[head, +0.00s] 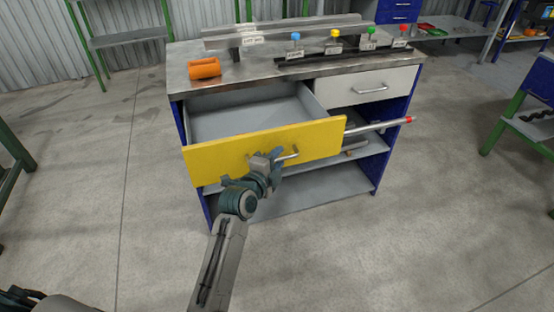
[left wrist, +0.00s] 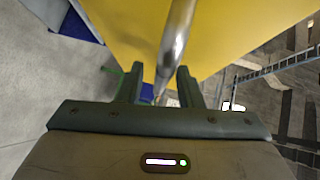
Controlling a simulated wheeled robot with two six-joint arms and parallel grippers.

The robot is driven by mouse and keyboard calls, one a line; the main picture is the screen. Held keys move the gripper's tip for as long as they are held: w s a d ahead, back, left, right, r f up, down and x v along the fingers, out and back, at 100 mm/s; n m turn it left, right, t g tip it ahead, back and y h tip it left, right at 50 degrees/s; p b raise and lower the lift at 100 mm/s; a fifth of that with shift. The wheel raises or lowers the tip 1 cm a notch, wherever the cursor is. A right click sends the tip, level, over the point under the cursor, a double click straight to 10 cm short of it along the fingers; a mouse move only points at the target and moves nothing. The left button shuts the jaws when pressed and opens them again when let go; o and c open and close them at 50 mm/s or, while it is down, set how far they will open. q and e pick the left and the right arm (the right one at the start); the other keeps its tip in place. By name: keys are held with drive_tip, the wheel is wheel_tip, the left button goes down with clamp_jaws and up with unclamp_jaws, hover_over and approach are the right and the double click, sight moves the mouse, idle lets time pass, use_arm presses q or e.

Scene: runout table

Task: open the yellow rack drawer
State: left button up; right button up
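The yellow-fronted rack drawer (head: 215,158) is pulled well out of the bench, and its grey empty inside shows in the head view. Its metal bar handle (head: 290,154) is on the front; the left part is hidden by my left gripper (head: 265,168). In the left wrist view the handle (left wrist: 176,38) runs between the two fingers of my left gripper (left wrist: 160,75), beside the yellow front (left wrist: 235,30). The fingers are apart, with a gap showing between the left finger and the bar. My right gripper is in neither view.
The bench top (head: 225,75) carries an orange cylinder (head: 204,68) and several coloured knobs. A white drawer (head: 340,88) is shut at the right. The floor in front is clear.

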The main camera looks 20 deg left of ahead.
use_arm(q)
drive_tip(key=shift+s, duration=0.15)
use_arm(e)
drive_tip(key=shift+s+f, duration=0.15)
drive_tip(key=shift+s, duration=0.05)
use_arm(q)
drive_tip(key=shift+s+a, duration=0.1)
drive_tip(key=shift+s, duration=0.2)
drive_tip(key=v, duration=1)
drive_tip(key=shift+b, duration=0.4)
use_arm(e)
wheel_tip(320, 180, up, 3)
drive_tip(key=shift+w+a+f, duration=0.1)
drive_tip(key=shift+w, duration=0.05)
